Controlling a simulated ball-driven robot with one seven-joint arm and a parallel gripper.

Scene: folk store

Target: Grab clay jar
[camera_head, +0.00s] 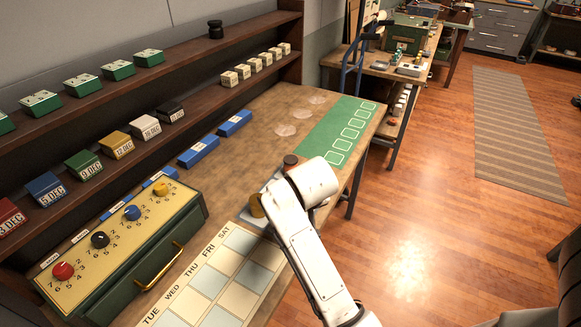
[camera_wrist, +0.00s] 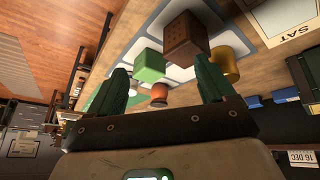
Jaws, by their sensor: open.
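In the wrist view, a small orange-brown rounded object (camera_wrist: 159,93), which looks like the clay jar, shows between my fingers. It is partly hidden, and I cannot tell its full shape. My gripper (camera_wrist: 161,66) is open, with its two green fingers spread on either side and nothing held. A brown cube (camera_wrist: 186,40), a green block (camera_wrist: 150,66) and a gold cylinder (camera_wrist: 225,66) stand close by on pale squares.
A green box with coloured knobs (camera_head: 104,238) and a calendar board (camera_head: 212,284) lie on the workbench (camera_head: 262,112) left of my arm. Beyond it is a green mat (camera_head: 338,132). Shelves with date blocks line the wall. The floor (camera_head: 440,190) at the right is open.

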